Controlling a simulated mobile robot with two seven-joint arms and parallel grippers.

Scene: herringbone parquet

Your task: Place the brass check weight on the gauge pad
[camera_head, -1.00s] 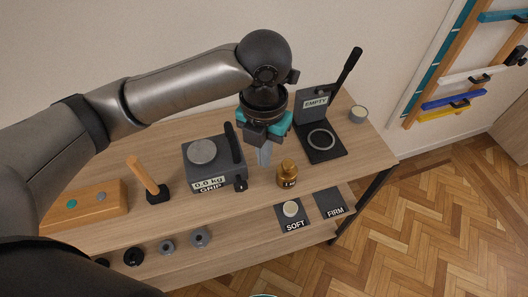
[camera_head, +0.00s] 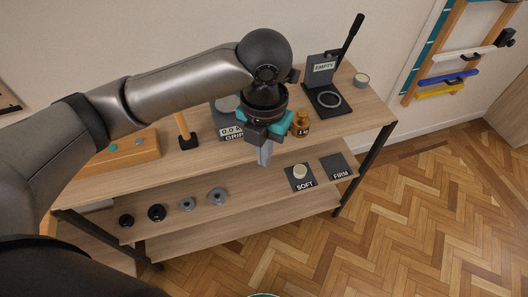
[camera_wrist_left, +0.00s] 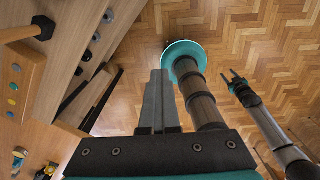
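The brass check weight (camera_head: 302,122) stands upright on the top board near its front edge. The gauge (camera_head: 232,134), marked 0.0 kg and GRIP, stands left of it; its round grey pad (camera_head: 228,103) is bare where visible, and my arm hides part of the gauge. My left gripper (camera_head: 264,158) points down, left of and in front of the weight, apart from it. In the left wrist view its fingers (camera_wrist_left: 158,100) are together with nothing visible between them. My right gripper (camera_wrist_left: 236,77) shows small in that view, its fingers apart and empty.
A stand marked EMPTY (camera_head: 325,97) with a tall lever is behind the weight, beside a small round tin (camera_head: 361,80). The lower shelf holds SOFT (camera_head: 301,179) and FIRM (camera_head: 336,168) pads and several dark rings. A hammer-like tool (camera_head: 184,128) stands left.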

